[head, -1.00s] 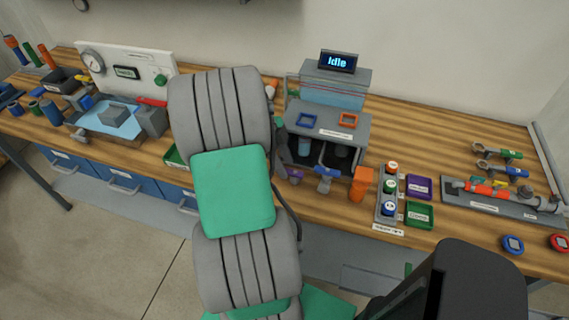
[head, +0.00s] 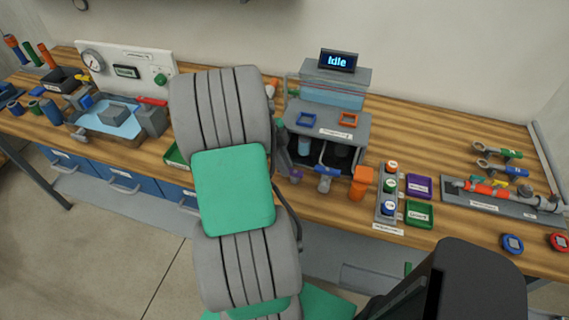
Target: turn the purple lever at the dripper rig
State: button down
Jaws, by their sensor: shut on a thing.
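The dripper rig (head: 328,127) is a grey housing with a clear blue tank on top and a small screen reading "Idle" (head: 338,61). A small purple lever (head: 296,174) shows at its lower left front, close to the edge of my arm. A blue lever (head: 326,172) and an orange lever (head: 360,184) are to its right. My large grey and green arm stands in front of the rig's left side. My gripper is hidden behind the arm, so its contact with the purple lever cannot be seen.
Right of the rig are a strip of round buttons (head: 389,189), a purple tray (head: 418,187) and a green tray (head: 420,213). A pipe assembly (head: 490,193) lies farther right. A water basin (head: 106,120) and gauge panel (head: 125,68) are at left.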

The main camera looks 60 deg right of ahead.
jog(key=shift+a+f+n+h+b, duration=0.15)
jog(key=shift+n+h+b, duration=0.1)
jog(key=shift+n+b, duration=0.25)
jog(key=shift+a+f+n+h+b, duration=0.15)
jog(key=shift+n+h+b, duration=0.1)
jog(key=shift+n+b, duration=0.25)
jog(key=shift+s+a+r+n+h+b, duration=0.1)
jog(key=shift+r+n+h+b, duration=0.1)
jog(key=shift+n, duration=0.3)
jog(key=shift+s+a+r+n+h+b, duration=0.1)
jog(key=shift+n+b, duration=0.05)
jog(key=shift+n, duration=0.35)
jog(key=c, duration=1.3)
grip_release()
jog(key=shift+t, duration=0.3)
jog(key=shift+w+r, duration=0.1)
jog(key=v, duration=0.7)
jog(key=shift+w+a+r, duration=0.1)
jog(key=shift+r, duration=0.15)
